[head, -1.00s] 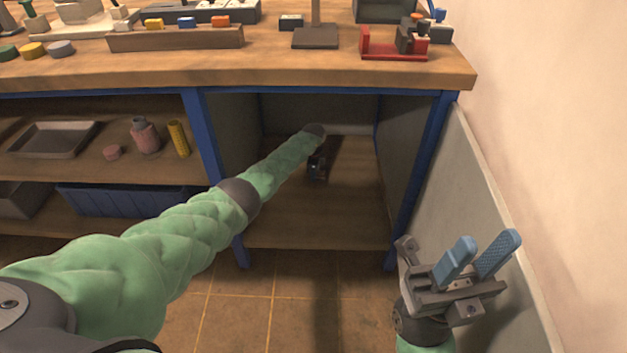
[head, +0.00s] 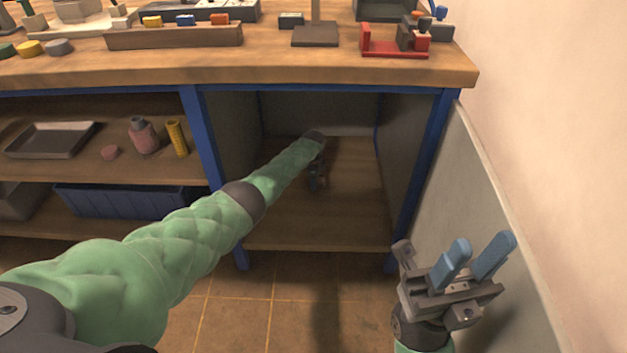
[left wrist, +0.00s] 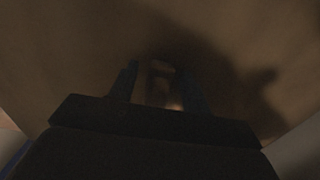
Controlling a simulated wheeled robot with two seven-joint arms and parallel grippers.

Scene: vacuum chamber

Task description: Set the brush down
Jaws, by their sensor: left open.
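My left arm reaches into the open bay under the workbench, and my left gripper (head: 317,180) is a small dark shape low over the bay's wooden floor (head: 345,220). In the left wrist view the left gripper (left wrist: 159,72) has its two dark fingers apart, over a brown surface. A dim form with a paler patch shows between the fingers; it may be the brush, but it is too dark to tell or to see contact. My right gripper (head: 477,262) has its blue fingers apart and empty, outside the bay near the wall.
The bay has grey side panels and blue posts (head: 423,170) close around the left arm. Left shelves hold a grey tray (head: 50,139), a pink bottle (head: 143,135), a yellow cylinder (head: 177,138) and a blue bin (head: 125,201). A red fixture (head: 393,46) stands on the benchtop.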

